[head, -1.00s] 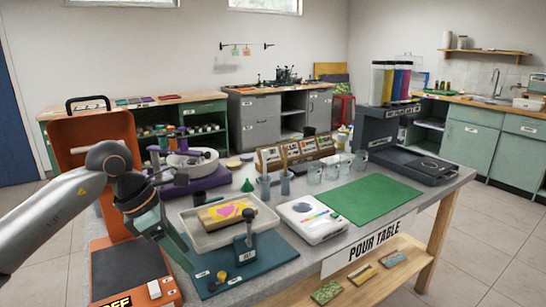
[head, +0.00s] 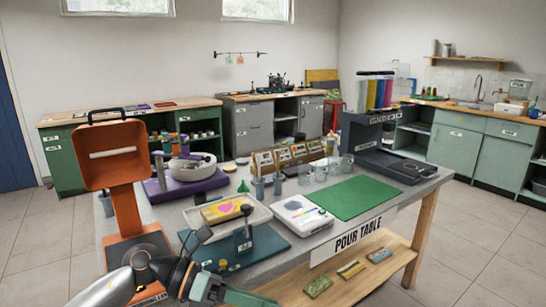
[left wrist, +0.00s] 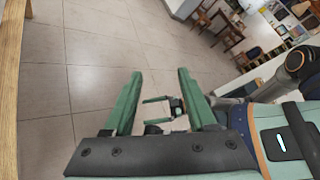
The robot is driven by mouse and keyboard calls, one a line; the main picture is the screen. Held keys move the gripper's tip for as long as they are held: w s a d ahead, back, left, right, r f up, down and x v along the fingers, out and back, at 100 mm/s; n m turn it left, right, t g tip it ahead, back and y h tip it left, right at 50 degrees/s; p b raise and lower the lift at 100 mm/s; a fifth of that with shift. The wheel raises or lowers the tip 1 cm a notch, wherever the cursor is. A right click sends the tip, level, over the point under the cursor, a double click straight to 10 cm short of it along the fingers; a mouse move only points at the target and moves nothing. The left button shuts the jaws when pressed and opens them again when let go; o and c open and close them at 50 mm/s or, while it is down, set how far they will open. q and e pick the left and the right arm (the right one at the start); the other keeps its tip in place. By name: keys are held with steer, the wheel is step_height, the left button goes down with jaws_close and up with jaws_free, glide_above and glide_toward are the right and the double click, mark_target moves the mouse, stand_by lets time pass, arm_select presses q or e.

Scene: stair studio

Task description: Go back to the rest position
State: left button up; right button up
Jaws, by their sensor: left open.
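My left arm comes in low at the bottom left of the head view, in front of the pour table (head: 290,257). The fingertips of its gripper are not clear there. In the left wrist view my left gripper (left wrist: 158,76) is open, its two green fingers apart with nothing between them, over the tiled floor (left wrist: 100,45). My right gripper cannot be made out for certain in these views.
On the table are an orange heat press (head: 112,170), a white tray (head: 262,214) with a painted block (head: 222,212), a teal board (head: 268,240), a white scale (head: 300,212) and a green mat (head: 360,196). Floor at right is clear. A wooden edge (left wrist: 10,80) shows at left.

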arm_select(q)
steer(key=w+a+f+n+t+y+p, duration=0.1)
steer(key=a+f+n+t+p, duration=0.15)
steer(key=n+t, duration=0.95)
steer(key=w+a+f+n+t+y+p, duration=0.1)
steer(key=a+f+n+t+p, duration=0.35)
steer(key=n, duration=1.35)
steer(key=s+a+f+n+g+y, duration=0.2)
steer(key=s+a+f+n+y, duration=0.3)
steer(key=s+f+n+y, duration=0.4)
steer(key=s+a+f+n+g+p, duration=0.1)
steer(key=s+a+f+n+g, duration=0.2)
steer(key=s+f, duration=0.6)
steer(key=shift+s+a+f+n+g+y, duration=0.15)
steer(key=shift+s+f+n+g+y, duration=0.2)
steer(key=shift+n+g, duration=0.6)
arm_select(e)
step_height(320, 180, up, 6)
steer(key=s+d, duration=0.2)
steer(key=d, duration=0.1)
steer(key=shift+m+h, duration=0.3)
steer(key=shift+h, duration=0.1)
